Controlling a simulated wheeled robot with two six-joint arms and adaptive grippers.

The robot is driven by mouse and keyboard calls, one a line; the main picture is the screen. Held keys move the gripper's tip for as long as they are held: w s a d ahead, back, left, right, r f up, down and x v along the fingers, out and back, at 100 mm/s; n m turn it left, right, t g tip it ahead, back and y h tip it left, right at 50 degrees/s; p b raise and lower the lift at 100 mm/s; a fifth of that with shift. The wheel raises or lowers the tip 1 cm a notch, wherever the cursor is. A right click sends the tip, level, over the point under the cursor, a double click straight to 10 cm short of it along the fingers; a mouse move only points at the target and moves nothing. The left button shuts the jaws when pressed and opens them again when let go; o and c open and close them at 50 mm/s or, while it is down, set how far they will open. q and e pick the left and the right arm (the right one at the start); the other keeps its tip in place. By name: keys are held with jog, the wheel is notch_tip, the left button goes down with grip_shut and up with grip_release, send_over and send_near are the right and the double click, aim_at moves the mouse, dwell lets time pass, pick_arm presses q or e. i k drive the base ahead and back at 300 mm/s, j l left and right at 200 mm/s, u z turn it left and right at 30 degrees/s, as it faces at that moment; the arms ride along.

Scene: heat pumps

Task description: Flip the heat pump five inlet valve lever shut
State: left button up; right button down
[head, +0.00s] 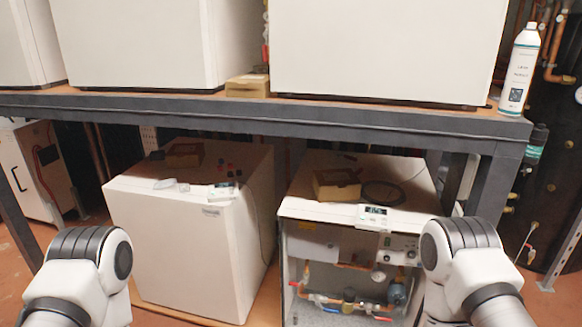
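A white heat pump unit with an open front (300,208) stands on the lower level at the right. Inside it are copper pipes (322,268), a round gauge (378,274) and small valve levers. A red lever (294,284) is at the left, a blue lever (331,309) is low in the middle, and another red lever (382,318) is at the lower right. I cannot read which is the heat pump five inlet valve, nor tell its position. My two arms come in at the lower left and lower right; both grippers are out of view.
A dark shelf beam (250,112) runs above the unit and carries large white cabinets (385,45) and a spray bottle (520,68). A closed white unit (190,250) stands left of the open one. A cardboard box (337,186) and cable lie on top of the open unit.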

aim_at(326, 310)
jog(key=i+j, duration=0.5)
jog(key=i, duration=0.15)
jog(key=i+j+z, duration=0.1)
jog(key=i+j, duration=0.35)
jog(key=i, duration=0.25)
